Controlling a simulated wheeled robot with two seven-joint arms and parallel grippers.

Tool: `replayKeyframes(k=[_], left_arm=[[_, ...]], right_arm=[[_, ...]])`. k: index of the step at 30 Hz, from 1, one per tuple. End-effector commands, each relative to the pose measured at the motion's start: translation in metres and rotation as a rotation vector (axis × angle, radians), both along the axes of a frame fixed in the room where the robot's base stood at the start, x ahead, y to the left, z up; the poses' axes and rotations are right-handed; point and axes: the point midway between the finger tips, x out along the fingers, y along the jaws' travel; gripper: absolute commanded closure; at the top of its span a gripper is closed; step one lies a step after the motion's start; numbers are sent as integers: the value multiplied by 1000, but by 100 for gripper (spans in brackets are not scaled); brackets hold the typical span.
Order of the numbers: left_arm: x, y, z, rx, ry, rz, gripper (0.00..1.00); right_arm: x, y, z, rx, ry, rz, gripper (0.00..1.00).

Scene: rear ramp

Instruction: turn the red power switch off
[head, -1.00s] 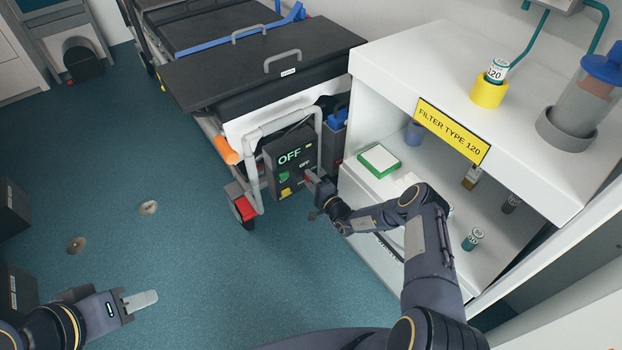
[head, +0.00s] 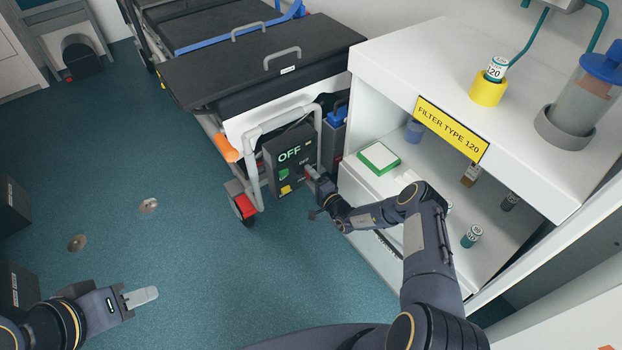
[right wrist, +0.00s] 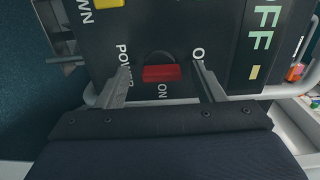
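The red power switch (right wrist: 161,73) is a short bar on a dark round base, lying across the right wrist view. "ON" is printed just below it, "POWER" at left, and an "O" at right, partly covered by a finger. My right gripper (right wrist: 161,80) is open with one finger on each side of the switch, showing gaps on both sides. The dark control box (head: 283,180) shows a lit "OFF" sign (head: 289,153); my right gripper (head: 313,180) is at its right side. My left gripper (head: 142,297) is far off over the floor; I cannot make out its opening.
A stretcher (head: 250,60) with a grey tube frame (head: 255,150) and red-black caster (head: 243,205) stands around the box. A white cabinet (head: 400,60) with a yellow sign (head: 452,129) is close on the right. The blue-green floor (head: 200,270) at left is mostly clear.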

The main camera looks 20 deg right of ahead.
Motion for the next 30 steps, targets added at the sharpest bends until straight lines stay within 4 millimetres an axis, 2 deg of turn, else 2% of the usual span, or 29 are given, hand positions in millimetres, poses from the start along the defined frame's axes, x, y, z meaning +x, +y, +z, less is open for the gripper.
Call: replayKeyframes(k=[8, 21, 30], left_arm=[[0, 0, 3, 0, 0, 0, 64], [0, 0, 23, 0, 0, 0, 64], [0, 0, 23, 0, 0, 0, 64]], right_arm=[[-6, -2, 1, 2, 2, 0, 38], [-67, -25, 1, 1, 1, -1, 38], [-74, -27, 0, 0, 0, 0, 38]])
